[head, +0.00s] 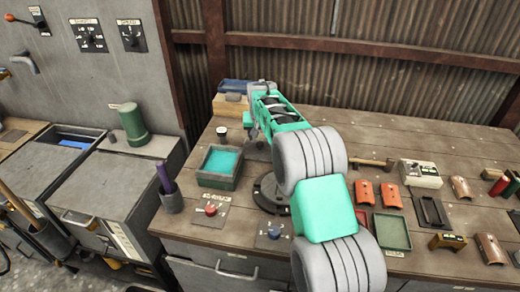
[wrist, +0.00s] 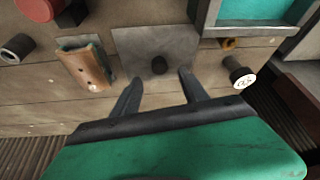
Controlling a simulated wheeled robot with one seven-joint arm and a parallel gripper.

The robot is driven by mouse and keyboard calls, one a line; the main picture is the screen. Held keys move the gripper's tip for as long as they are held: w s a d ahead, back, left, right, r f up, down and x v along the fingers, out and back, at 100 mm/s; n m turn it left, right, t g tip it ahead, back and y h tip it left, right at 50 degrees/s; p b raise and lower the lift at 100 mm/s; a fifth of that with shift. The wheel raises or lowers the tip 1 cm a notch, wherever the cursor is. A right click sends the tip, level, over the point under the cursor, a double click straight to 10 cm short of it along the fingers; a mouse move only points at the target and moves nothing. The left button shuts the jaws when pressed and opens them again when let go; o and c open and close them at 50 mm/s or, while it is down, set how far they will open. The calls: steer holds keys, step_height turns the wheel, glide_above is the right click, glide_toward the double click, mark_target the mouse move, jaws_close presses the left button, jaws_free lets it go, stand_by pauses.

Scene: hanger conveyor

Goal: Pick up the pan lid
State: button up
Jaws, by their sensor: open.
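A flat grey square plate with a small dark knob, which looks like the pan lid (wrist: 148,48), lies on the wooden bench in the wrist view. My gripper (wrist: 160,75) is open and empty, its two dark fingertips apart over the near part of the plate. The knob shows just beyond the gap between them. I cannot tell how high the fingers are above it. In the head view my gripper (head: 252,130) is at the far left part of the bench, and the lid is hidden or too small to make out.
A box with a teal inside (head: 220,165) stands on the bench left of my gripper. A small dark jar (wrist: 238,72) stands right of the lid, and a brown curved piece (wrist: 85,65) lies left. A corrugated wall (head: 390,85) rises behind the bench.

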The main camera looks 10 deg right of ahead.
mark_target(260, 144)
steer(key=p+x, duration=0.1)
steer(key=x, duration=0.4)
steer(key=shift+s+f+p, duration=0.15)
steer(key=shift+f+p, duration=0.05)
steer(key=shift+p, duration=0.15)
steer(key=shift+a, duration=0.1)
steer(key=shift+c, duration=0.4)
steer(key=shift+r, duration=0.1)
jaws_close()
